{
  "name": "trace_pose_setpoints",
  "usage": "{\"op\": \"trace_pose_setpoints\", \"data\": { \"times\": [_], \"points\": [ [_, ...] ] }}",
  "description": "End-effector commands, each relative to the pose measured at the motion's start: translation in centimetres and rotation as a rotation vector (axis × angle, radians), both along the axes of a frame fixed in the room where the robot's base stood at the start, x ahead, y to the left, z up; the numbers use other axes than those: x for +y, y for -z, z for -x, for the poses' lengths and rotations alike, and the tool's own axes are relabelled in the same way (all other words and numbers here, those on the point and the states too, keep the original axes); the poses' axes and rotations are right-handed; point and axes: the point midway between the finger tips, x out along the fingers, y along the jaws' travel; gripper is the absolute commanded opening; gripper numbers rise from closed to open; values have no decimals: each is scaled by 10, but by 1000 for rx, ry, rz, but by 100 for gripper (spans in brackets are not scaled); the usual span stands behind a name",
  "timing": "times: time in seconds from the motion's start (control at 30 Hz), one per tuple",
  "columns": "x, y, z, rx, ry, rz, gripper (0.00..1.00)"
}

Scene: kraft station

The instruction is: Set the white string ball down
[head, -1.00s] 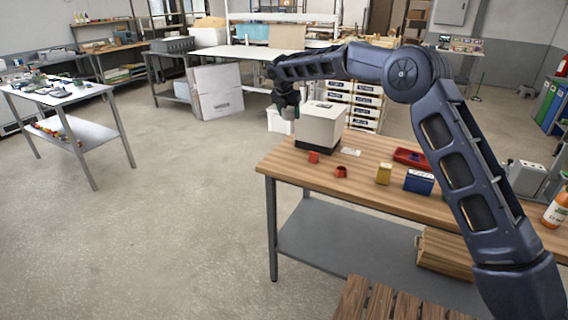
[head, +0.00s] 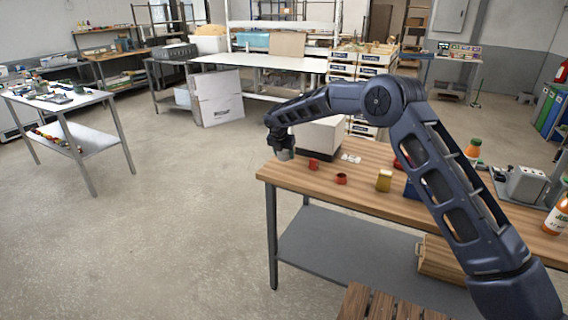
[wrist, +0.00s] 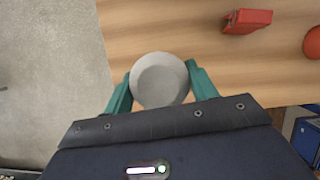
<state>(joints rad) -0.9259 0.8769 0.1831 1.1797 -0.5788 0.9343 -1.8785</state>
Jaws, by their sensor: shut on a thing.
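The white string ball (wrist: 160,78) shows in the wrist view as a pale grey-white round thing between the teal fingers of my gripper (wrist: 161,85). My gripper is shut on it. In the head view my gripper (head: 283,150) points down at the far left corner of the wooden workbench (head: 290,178), with the pale ball (head: 285,155) at its tips. In the wrist view the bench top (wrist: 200,30) lies under the ball, close to the bench's edge. I cannot tell whether the ball touches the wood.
A white box (head: 322,137) stands just right of my gripper. Red pieces (head: 313,164) (head: 341,179), a mustard box (head: 384,180) and a blue box (head: 410,189) stand farther right. The bench edge and open floor (head: 190,200) are close on the left.

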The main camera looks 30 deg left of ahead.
Motion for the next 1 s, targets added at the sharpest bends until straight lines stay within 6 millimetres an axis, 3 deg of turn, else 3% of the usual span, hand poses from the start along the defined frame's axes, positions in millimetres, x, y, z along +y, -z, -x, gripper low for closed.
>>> {"op": "trace_pose_setpoints", "data": {
  "times": [0.17,0.5,0.87,0.9,1.0],
  "points": [
    [0,9,0,0,0,1,34],
    [0,46,0,-1,0,0,34],
    [0,50,-1,-1,0,0,34],
    [0,50,-1,-1,0,0,59],
    [0,50,-1,-1,0,0,79]
  ]
}}
